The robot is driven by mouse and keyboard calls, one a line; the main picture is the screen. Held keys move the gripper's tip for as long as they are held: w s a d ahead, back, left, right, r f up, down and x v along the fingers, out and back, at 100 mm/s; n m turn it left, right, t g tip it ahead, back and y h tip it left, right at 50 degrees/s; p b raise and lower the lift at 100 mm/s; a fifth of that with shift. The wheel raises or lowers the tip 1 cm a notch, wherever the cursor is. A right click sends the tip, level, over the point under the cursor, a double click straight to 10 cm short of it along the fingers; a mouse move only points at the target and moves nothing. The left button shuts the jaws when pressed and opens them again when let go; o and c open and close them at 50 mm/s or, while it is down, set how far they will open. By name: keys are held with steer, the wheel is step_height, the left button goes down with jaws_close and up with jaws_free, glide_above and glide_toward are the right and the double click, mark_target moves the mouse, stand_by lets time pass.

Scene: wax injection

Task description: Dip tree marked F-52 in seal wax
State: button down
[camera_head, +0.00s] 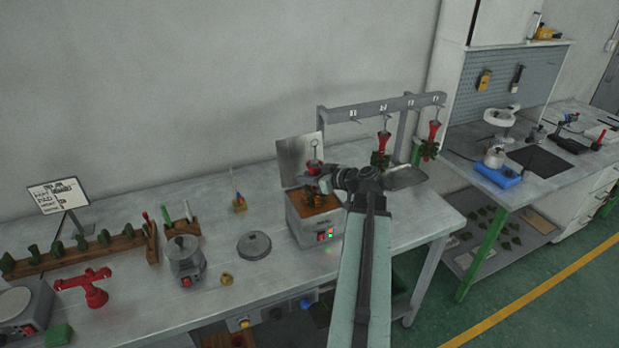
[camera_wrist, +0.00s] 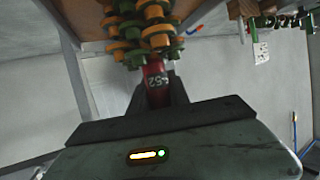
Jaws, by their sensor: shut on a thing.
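My gripper (camera_head: 328,180) is shut on the red stem (camera_head: 314,166) of a tree, which has a hook at its top. In the wrist view, my gripper (camera_wrist: 158,95) holds this stem (camera_wrist: 156,80), marked with digits that look like 52; any letter is hidden. The tree's green and orange pieces (camera_wrist: 150,25) show beyond the jaws. In the head view, the tree is over the grey wax pot (camera_head: 309,232), whose top is brown-orange. I cannot tell whether its lowest pieces touch the wax. The pot shows red and green lights.
A grey rack (camera_head: 350,113) with numbered hooks holds red-stemmed trees (camera_head: 381,150) to the right. An upright metal plate (camera_head: 297,158) stands behind the pot. A round grey lid (camera_head: 254,245) lies left of it. A small metal pot (camera_head: 186,259) stands further left.

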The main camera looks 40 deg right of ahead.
step_height(320, 180, up, 7)
steer(key=p, duration=0.6)
steer(key=shift+r+p, duration=0.2)
steer(key=shift+p, duration=0.1)
stand_by(1.4)
step_height(320, 180, up, 3)
steer(key=p, duration=0.3)
steer(key=shift+f, duration=0.2)
